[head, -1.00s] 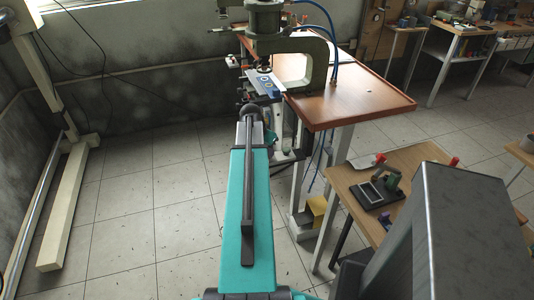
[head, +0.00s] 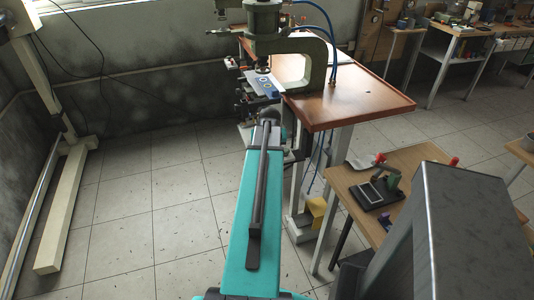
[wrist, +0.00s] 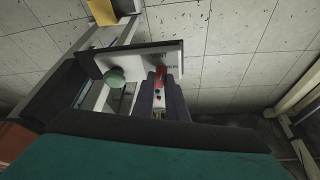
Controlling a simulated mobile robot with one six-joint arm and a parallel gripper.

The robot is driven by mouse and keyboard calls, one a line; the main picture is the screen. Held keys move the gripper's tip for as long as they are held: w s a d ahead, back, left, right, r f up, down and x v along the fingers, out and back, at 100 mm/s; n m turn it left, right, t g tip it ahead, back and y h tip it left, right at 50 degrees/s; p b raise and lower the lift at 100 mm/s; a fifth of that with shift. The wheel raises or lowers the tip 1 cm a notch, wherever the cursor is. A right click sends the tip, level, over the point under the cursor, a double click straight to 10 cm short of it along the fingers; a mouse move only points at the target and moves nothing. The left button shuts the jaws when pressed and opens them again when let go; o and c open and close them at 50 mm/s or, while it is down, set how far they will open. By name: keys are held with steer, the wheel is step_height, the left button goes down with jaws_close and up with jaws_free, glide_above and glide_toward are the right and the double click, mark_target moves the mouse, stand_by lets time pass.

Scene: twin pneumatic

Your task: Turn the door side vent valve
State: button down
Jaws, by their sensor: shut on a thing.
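In the wrist view, a red valve handle (wrist: 160,73) stands on a pale panel (wrist: 138,62) under the machine table. My gripper (wrist: 160,84) has its two dark fingers on either side of the red handle and is shut on it. How far the handle is turned cannot be told. A green round knob (wrist: 115,77) sits on the same panel, left of my gripper and apart from it. In the head view my teal arm reaches toward the table's left side and hides the gripper and the valve.
The green press (head: 325,55) stands on the brown-topped table (head: 370,100), with blue hoses behind. A small wooden table (head: 410,165) with a black device is at the right. A yellow block (head: 317,208) lies by the table leg.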

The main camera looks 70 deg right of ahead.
steer(key=shift+s+f+n+t+y, duration=0.15)
steer(key=shift+n+t+y, duration=0.1)
steer(key=shift+n, duration=0.45)
steer(key=shift+s+r+n+t+y, duration=0.15)
steer(key=shift+n+t, duration=0.1)
steer(key=shift+n, duration=0.45)
steer(key=shift+f, duration=0.1)
steer(key=c, duration=1.8)
jaws_free()
steer(key=shift+c, duration=0.2)
steer(key=shift+o, duration=0.4)
steer(key=shift+w, duration=0.1)
steer(key=shift+r, duration=0.25)
steer(key=b+v, duration=0.2)
steer(key=v, duration=1.1)
steer(key=shift+r, duration=0.15)
steer(key=shift+a, duration=0.1)
